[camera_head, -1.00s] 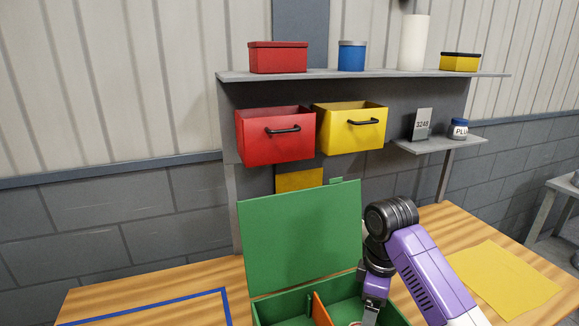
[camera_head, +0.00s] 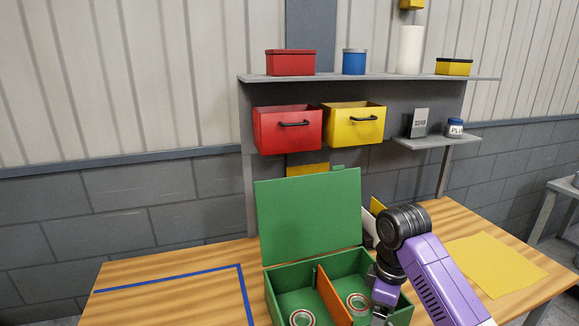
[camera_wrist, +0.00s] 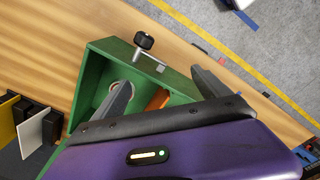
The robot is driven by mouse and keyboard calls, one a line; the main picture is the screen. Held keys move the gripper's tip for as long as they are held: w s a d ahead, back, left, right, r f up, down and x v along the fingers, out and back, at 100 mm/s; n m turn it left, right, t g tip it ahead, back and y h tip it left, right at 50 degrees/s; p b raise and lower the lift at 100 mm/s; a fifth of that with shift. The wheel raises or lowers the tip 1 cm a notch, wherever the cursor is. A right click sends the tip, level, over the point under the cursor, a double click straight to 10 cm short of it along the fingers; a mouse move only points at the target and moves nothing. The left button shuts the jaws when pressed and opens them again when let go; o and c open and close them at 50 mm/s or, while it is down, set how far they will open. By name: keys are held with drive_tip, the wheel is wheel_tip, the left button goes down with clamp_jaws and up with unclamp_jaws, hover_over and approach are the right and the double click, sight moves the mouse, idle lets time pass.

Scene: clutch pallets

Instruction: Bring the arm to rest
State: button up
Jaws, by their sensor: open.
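My arm comes in from the lower right in the head view, with its black wrist joint and purple links beside the green box. My gripper (camera_wrist: 165,95) is open in the wrist view, its two grey fingers apart with nothing between them. It is over the green box (camera_head: 310,262), whose lid (camera_head: 308,215) stands open at the back. An orange divider (camera_head: 333,298) splits the box. One ringed disc (camera_head: 302,318) lies in the left compartment and another (camera_head: 358,302) in the right one. In the head view the fingers are mostly hidden behind the arm.
A red drawer (camera_head: 287,131) and a yellow drawer (camera_head: 354,127) hang under the shelf (camera_head: 380,77). A yellow sheet (camera_head: 495,262) lies on the table at right. Blue tape (camera_head: 180,278) marks an area at left. A black knob (camera_wrist: 144,40) is at the box's edge.

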drive_tip(key=w+a+r+m+t+y, duration=0.3)
drive_tip(key=w+a+r+m+t, duration=0.1)
drive_tip(key=w+a+t, duration=0.5)
drive_tip(key=s+d+f+m+t+h+b, duration=0.1)
drive_tip(key=s+d+m, duration=0.1)
drive_tip(key=s, duration=1.5)
drive_tip(key=s+d+f+m+t+h+b, duration=0.1)
drive_tip(key=s+d+f+m+t, duration=0.1)
drive_tip(key=s, duration=1.6)
drive_tip(key=s+d+f+m+t+h+b, duration=0.1)
drive_tip(key=s+d+m, duration=0.3)
drive_tip(key=s, duration=1.4)
drive_tip(key=shift+s+d+f+t, duration=0.15)
drive_tip(key=shift+d+f+t, duration=0.1)
drive_tip(key=shift+d+t, duration=0.35)
